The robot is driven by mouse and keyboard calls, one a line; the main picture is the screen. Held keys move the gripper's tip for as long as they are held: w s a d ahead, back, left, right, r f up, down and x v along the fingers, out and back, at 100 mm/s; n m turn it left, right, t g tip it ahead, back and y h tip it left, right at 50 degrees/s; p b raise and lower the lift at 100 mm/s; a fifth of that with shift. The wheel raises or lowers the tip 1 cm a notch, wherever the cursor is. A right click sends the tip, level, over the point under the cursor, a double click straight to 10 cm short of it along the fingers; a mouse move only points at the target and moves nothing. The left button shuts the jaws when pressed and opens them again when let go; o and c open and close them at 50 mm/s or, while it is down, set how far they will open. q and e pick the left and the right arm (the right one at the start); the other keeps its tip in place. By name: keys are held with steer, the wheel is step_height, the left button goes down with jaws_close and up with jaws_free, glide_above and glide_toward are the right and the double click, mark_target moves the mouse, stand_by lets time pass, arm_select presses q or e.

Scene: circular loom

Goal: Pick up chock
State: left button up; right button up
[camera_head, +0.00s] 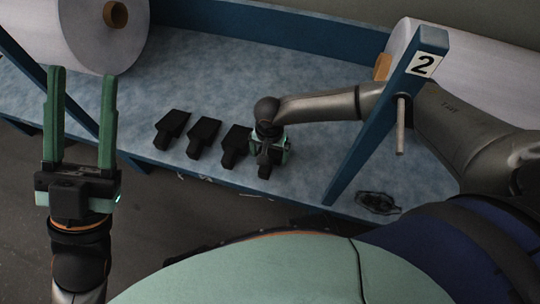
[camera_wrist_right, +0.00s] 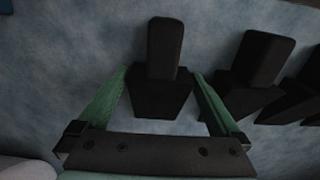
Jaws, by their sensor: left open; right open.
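Several black chocks lie in a row on the blue-grey shelf. In the head view the left one (camera_head: 172,126), the second (camera_head: 203,136) and the third (camera_head: 235,144) are clear. A further chock (camera_head: 264,171) is mostly hidden under my right gripper (camera_head: 270,152). In the right wrist view this chock (camera_wrist_right: 162,68) lies between the two green fingers of my right gripper (camera_wrist_right: 158,95), which are open on either side of it. Another chock (camera_wrist_right: 248,72) is just right of the fingers. My left gripper (camera_head: 80,120) is open and empty, pointing up at the left.
White rolls with brown cores stand at the back left (camera_head: 100,38) and right (camera_head: 470,70). A blue post (camera_head: 370,125) with a "2" sign (camera_head: 424,64) rises beside my right arm. A dark flat item (camera_head: 377,202) lies near the front edge. The shelf (camera_head: 215,75) behind the chocks is clear.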

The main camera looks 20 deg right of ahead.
steer(key=shift+r, duration=0.1)
steer(key=c, duration=1.5)
